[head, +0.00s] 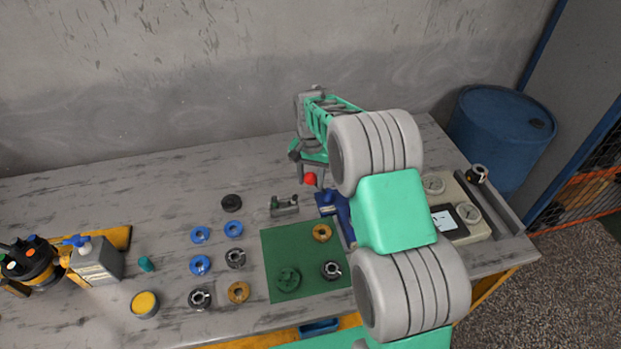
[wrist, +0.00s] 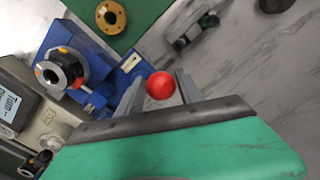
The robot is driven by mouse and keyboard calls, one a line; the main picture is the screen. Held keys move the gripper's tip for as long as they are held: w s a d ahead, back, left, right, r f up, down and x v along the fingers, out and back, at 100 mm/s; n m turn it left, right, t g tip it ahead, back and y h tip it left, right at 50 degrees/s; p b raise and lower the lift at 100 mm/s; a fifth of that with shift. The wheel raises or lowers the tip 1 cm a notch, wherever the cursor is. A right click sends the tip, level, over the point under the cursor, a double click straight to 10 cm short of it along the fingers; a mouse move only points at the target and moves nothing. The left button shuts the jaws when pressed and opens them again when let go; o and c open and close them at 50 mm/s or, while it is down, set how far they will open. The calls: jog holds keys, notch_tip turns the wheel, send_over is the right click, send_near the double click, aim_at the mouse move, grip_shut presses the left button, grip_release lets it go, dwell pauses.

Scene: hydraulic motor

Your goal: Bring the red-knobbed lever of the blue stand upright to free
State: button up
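The red knob (head: 310,179) of the lever is just below my gripper (head: 309,172) in the head view. In the wrist view the red knob (wrist: 161,85) lies between the fingertips of my gripper (wrist: 160,80), which stand apart with a small gap on each side. The lever's rod is hidden behind the knob, so its tilt is hard to tell. The blue stand (wrist: 88,46) is left of the knob in the wrist view and holds a black and silver ring part (wrist: 62,69). In the head view my arm partly covers the blue stand (head: 327,204).
A green mat (head: 273,253) with several ring parts lies in front of the stand. A small grey-green fixture (head: 284,206) stands left of the stand. A beige gauge box (head: 481,231) is on the right. Bottles and a cup are far left.

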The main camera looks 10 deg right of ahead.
jog(key=c, duration=0.4)
jog(key=shift+r, duration=0.1)
